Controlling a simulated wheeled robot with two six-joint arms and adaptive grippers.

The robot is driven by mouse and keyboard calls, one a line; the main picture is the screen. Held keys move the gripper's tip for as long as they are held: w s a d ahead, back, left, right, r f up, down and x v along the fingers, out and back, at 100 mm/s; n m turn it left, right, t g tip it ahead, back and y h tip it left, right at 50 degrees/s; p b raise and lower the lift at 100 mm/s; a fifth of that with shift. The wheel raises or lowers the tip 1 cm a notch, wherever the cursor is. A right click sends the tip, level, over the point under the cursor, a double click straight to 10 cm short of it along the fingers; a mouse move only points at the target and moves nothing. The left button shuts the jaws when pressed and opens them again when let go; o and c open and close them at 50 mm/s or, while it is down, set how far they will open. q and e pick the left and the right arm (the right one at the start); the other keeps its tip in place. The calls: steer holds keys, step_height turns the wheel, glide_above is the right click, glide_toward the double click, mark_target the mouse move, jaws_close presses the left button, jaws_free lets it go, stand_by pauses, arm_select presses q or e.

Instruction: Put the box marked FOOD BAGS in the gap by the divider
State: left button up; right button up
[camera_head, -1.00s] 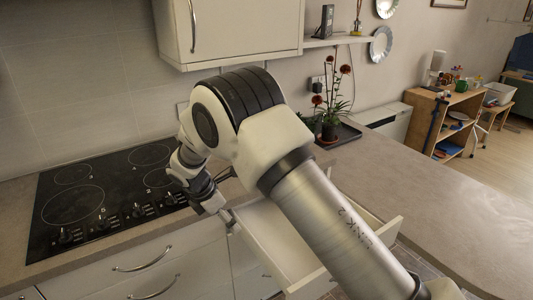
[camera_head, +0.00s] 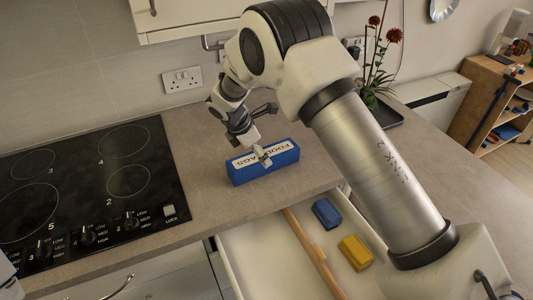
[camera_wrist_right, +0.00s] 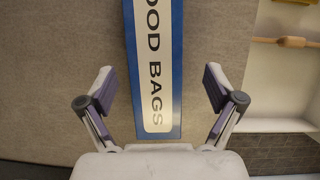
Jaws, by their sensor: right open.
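The blue box marked FOOD BAGS (camera_head: 280,163) lies on the counter beside the hob, its white label facing up. The label also shows in the right wrist view (camera_wrist_right: 155,60). My right gripper (camera_head: 264,134) is above the box, open and empty. In the wrist view its fingers (camera_wrist_right: 159,88) are on either side of the box's near part, apart from it. The open drawer (camera_head: 246,262) is in front of the counter. A wooden divider (camera_head: 316,253) runs along inside it. The drawer floor left of the divider looks bare. My left gripper is not in view.
A small blue block (camera_head: 326,213) and a yellow block (camera_head: 356,252) lie in the drawer right of the divider. The black hob (camera_head: 90,190) is left of the box. My right arm hides part of the drawer and counter. A potted plant (camera_head: 372,85) stands behind.

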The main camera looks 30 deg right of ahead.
steer(key=x, duration=0.2)
steer(key=p+x, duration=0.1)
steer(key=x, duration=0.1)
steer(key=w+x, duration=0.1)
steer(key=x, duration=0.1)
steer(key=shift+d+r, duration=0.15)
steer(key=shift+d, duration=0.1)
steer(key=shift+s+a+r, duration=0.15)
steer(key=shift+a+r, duration=0.05)
steer(key=shift+r, duration=0.05)
steer(key=shift+c, duration=0.6)
steer(key=shift+s+a+r, duration=0.15)
steer(key=shift+a, duration=0.05)
steer(key=c, duration=0.6)
steer(key=shift+a, duration=0.1)
steer(key=c, duration=0.5)
steer(key=shift+c, duration=0.8)
